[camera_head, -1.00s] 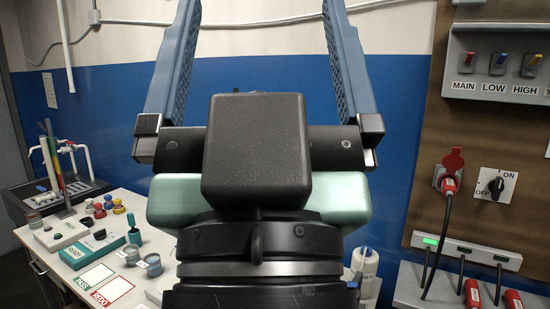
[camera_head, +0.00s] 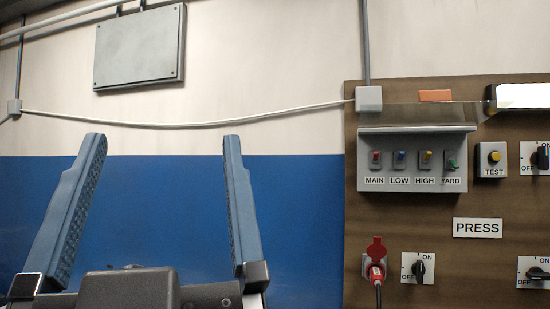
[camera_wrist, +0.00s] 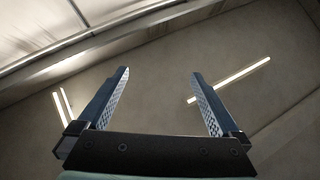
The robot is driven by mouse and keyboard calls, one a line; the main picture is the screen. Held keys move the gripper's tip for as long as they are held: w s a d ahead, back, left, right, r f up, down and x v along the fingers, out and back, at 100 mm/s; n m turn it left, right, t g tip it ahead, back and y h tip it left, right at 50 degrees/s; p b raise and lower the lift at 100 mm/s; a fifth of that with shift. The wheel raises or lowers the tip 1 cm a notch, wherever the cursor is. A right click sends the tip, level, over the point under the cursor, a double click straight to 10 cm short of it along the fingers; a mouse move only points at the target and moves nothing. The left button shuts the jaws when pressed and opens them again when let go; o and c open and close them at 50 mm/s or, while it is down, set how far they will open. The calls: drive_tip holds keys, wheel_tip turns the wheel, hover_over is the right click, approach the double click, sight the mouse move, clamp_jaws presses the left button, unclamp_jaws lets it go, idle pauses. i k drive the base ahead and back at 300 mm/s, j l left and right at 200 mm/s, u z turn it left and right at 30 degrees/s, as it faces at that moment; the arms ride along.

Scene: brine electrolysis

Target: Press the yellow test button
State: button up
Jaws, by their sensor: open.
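The yellow test button (camera_head: 494,156) sits on a small grey box labelled TEST, on the brown wall panel at the right of the head view. My gripper (camera_head: 160,140) is open and empty, its two blue fingers pointing up in front of the blue and white wall. It is well to the left of the button and apart from the panel. In the wrist view my gripper (camera_wrist: 157,80) also shows open, with only the ceiling and its lights beyond it. The button is not in the wrist view.
Left of the button is a grey switch box (camera_head: 412,165) with MAIN, LOW, HIGH and YARD toggles. A PRESS sign (camera_head: 478,228) is below the button. Rotary switches (camera_head: 418,268) and a red plug (camera_head: 376,262) are lower on the panel. A cable (camera_head: 200,124) hangs along the wall.

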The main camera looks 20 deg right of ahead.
sight(494, 156)
drive_tip(key=z, duration=1.55)
